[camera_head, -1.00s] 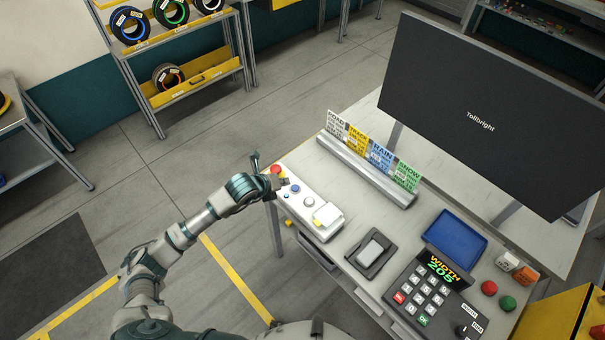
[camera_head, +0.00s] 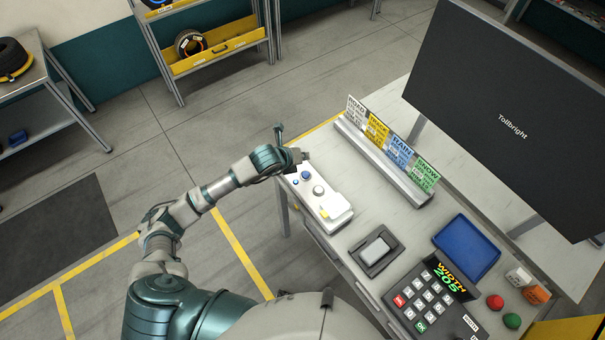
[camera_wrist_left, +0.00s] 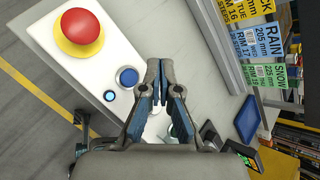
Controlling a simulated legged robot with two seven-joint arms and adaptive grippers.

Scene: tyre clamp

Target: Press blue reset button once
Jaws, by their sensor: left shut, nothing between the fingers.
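A white control box (camera_head: 333,208) lies along the left edge of the desk. Its blue button (camera_head: 306,175) shows just in front of my left gripper. In the left wrist view the blue button (camera_wrist_left: 128,77) sits left of the fingertips, beside a smaller blue dot (camera_wrist_left: 109,95) and a red mushroom button on a yellow base (camera_wrist_left: 80,29). In the head view the red button is hidden by my gripper. My left gripper (camera_head: 303,155) is shut and empty at the box's far end; its closed fingers (camera_wrist_left: 159,72) also show in the left wrist view. My right gripper is not in view.
A rack of coloured cards (camera_head: 390,150) and a large monitor (camera_head: 505,110) stand behind the box. A grey pad (camera_head: 376,251), keypad (camera_head: 425,298) and blue tray (camera_head: 467,247) lie to the right. Open floor is left of the desk.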

